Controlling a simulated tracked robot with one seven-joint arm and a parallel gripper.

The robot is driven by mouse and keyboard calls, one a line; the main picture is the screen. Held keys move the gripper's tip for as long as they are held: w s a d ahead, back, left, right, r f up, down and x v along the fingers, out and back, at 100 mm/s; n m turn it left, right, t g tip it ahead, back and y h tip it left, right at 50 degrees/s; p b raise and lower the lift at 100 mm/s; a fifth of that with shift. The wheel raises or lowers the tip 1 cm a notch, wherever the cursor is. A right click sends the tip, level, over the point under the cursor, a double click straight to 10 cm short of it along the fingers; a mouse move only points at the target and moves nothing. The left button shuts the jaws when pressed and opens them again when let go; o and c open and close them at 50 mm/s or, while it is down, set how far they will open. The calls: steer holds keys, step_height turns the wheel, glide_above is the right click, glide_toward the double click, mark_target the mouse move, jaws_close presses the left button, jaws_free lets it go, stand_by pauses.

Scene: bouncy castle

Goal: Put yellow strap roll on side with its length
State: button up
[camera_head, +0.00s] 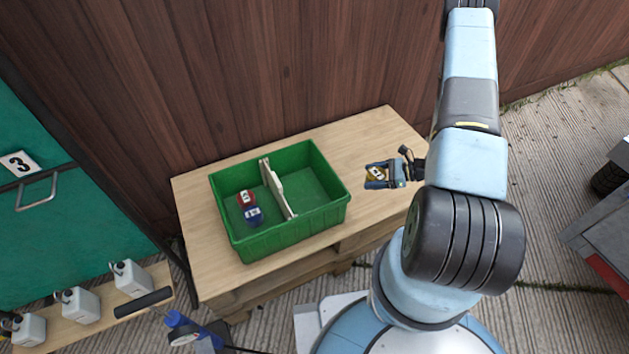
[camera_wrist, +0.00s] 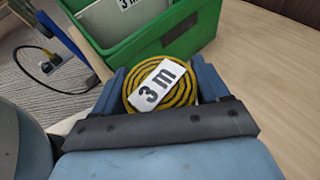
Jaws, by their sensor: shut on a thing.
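My gripper (camera_head: 377,176) is shut on the yellow strap roll (camera_head: 376,173), to the right of the green crate (camera_head: 291,237). In the wrist view the yellow strap roll (camera_wrist: 182,97) sits between the two blue fingers of my gripper (camera_wrist: 165,92), its white label reading "3 m" facing the camera. The crate (camera_wrist: 187,38) has a white divider (camera_head: 286,207) splitting it in two. In its left compartment lie a red roll (camera_head: 246,197) and a blue roll (camera_head: 254,216), each with a white label. The right compartment looks empty.
The crate stands on a wooden table (camera_head: 216,282); the table's right part is clear. A brown wooden wall (camera_head: 230,70) rises behind it. At lower left, white canisters (camera_head: 78,304) stand on a shelf. A teal door marked 3 (camera_head: 75,130) is at the left.

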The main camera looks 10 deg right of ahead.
steer(key=shift+w+d+f+m+t+h, duration=0.3)
steer(key=shift+w+d+f+m+t, duration=0.4)
steer(key=shift+d+t, duration=0.15)
steer(key=shift+w+f, duration=0.2)
steer(key=shift+w, duration=0.05)
steer(key=w+a+f, duration=0.4)
steer(key=w, duration=0.4)
glide_above(346, 178)
steer(key=f, duration=0.5)
steer(key=shift+s+d+f, duration=0.15)
steer(key=shift+s+f, duration=0.05)
steer(key=shift+s, duration=0.15)
steer(key=shift+w+f, duration=0.1)
steer(key=shift+f, duration=0.1)
steer(key=shift+w+f, duration=0.1)
steer(key=shift+f, duration=1.45)
steer(key=shift+t, duration=0.25)
steer(key=o, duration=1.1)
